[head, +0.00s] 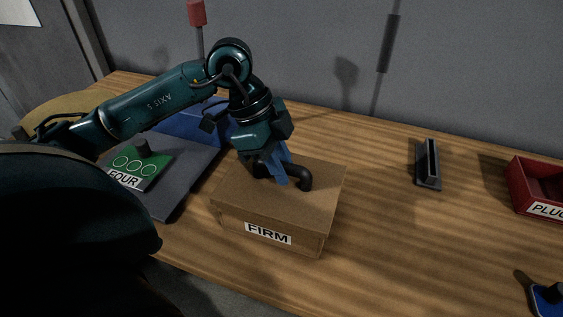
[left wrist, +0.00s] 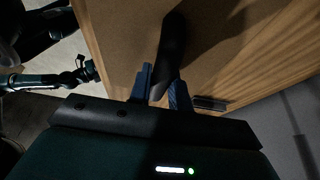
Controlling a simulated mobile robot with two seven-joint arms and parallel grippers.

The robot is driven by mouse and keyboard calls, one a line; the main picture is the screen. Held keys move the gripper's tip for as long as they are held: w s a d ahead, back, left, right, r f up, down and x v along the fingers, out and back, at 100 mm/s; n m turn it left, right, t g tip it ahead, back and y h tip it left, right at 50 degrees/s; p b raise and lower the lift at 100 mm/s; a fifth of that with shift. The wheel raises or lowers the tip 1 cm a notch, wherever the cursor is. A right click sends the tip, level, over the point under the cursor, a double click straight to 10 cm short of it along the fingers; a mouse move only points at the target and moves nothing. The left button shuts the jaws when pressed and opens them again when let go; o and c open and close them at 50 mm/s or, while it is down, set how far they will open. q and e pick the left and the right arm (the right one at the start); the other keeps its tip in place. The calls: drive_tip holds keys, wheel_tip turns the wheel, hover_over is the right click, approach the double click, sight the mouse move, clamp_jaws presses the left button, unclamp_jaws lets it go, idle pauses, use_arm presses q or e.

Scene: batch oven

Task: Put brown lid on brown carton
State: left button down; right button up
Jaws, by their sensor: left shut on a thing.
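The brown lid (head: 325,178) lies over the top of the brown carton (head: 309,243), which has a white label reading FIRM on its front. Lid and carton look lined up; I cannot tell whether a small gap is left between them. My left gripper (head: 279,178) is shut on the lid's dark arched handle (head: 304,177), pointing down from above. In the left wrist view the blue fingers (left wrist: 161,88) hold the dark handle (left wrist: 173,45) over the lid's flat brown top (left wrist: 120,35). My right gripper (left wrist: 88,70) seems to show small there, jaws unclear.
Left of the carton, a grey mat (head: 185,190) bears a green piece (head: 155,163) labelled FOUR. A blue object (head: 190,122) lies behind it. To the right are a dark metal stand (head: 428,166), a red bin (head: 532,178) and a blue item (head: 546,299). Wood between is clear.

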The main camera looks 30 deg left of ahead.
use_arm(q)
drive_tip(key=shift+f+b, duration=0.3)
drive_tip(key=shift+f, duration=0.2)
use_arm(e)
drive_tip(key=shift+w+f, duration=0.1)
drive_tip(key=shift+f, duration=0.05)
drive_tip(key=shift+a, duration=0.1)
use_arm(q)
drive_tip(key=c, duration=1.2)
unclamp_jaws()
drive_tip(key=v, duration=0.3)
drive_tip(key=shift+w+r, duration=0.1)
drive_tip(key=shift+r, duration=0.05)
drive_tip(key=v, duration=1)
use_arm(e)
drive_tip(key=shift+w+a+r, duration=0.1)
drive_tip(key=shift+a+r, duration=0.1)
drive_tip(key=shift+r, duration=0.4)
